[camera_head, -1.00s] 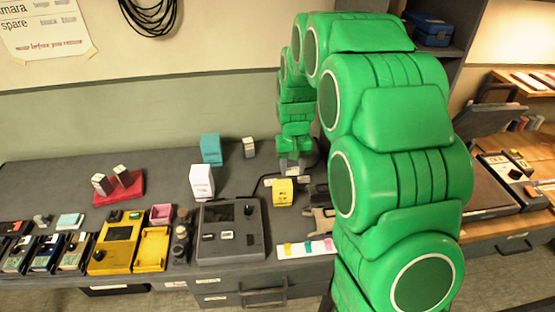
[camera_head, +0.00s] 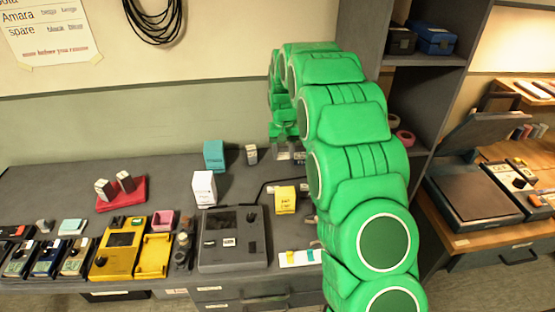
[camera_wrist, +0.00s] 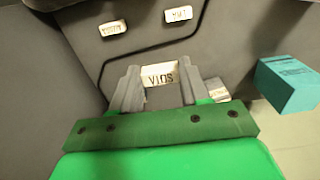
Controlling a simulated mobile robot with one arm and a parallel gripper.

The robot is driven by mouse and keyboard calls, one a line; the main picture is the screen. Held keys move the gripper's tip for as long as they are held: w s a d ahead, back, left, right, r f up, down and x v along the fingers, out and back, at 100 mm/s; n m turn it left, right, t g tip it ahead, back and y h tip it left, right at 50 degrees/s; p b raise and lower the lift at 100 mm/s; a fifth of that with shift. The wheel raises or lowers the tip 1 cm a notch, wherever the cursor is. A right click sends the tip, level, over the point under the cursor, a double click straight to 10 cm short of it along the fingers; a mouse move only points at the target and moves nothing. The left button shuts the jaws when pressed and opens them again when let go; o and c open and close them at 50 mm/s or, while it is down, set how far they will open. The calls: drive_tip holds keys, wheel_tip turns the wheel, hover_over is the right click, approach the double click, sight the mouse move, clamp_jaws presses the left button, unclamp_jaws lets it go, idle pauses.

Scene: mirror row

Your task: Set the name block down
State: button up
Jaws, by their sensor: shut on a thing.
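The name block (camera_wrist: 158,76) is a small pale block with dark lettering that looks like "VIOS". It sits between the two grey fingers of my gripper (camera_wrist: 155,88) in the wrist view. The fingers are shut on it. In the head view my gripper (camera_head: 289,151) is at the back of the grey bench, behind the yellow block (camera_head: 285,200); the held block is hard to make out there. Whether the block touches a surface beneath it cannot be told.
A teal box (camera_head: 214,156), white box (camera_head: 204,188) and small upright block (camera_head: 251,154) stand left of my gripper. A grey console (camera_head: 233,255) lies in front. A red tray (camera_head: 125,202) holds two blocks. Bare bench (camera_head: 165,175) lies between tray and boxes.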

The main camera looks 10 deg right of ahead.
drive_tip(key=w+f, duration=0.3)
drive_tip(key=w, duration=0.3)
hover_over(278, 164)
drive_tip(key=shift+s+a+f, duration=0.1)
drive_tip(key=shift+s+f, duration=0.1)
drive_tip(key=shift+f, duration=1.1)
drive_tip(key=shift+s+f, duration=0.15)
drive_tip(key=shift+f, duration=1.15)
drive_tip(key=shift+w+f, duration=0.15)
drive_tip(key=shift+f, duration=0.05)
drive_tip(key=shift+w+f, duration=0.15)
drive_tip(key=shift+f, duration=1.6)
drive_tip(key=shift+f, duration=0.1)
drive_tip(key=o, duration=1)
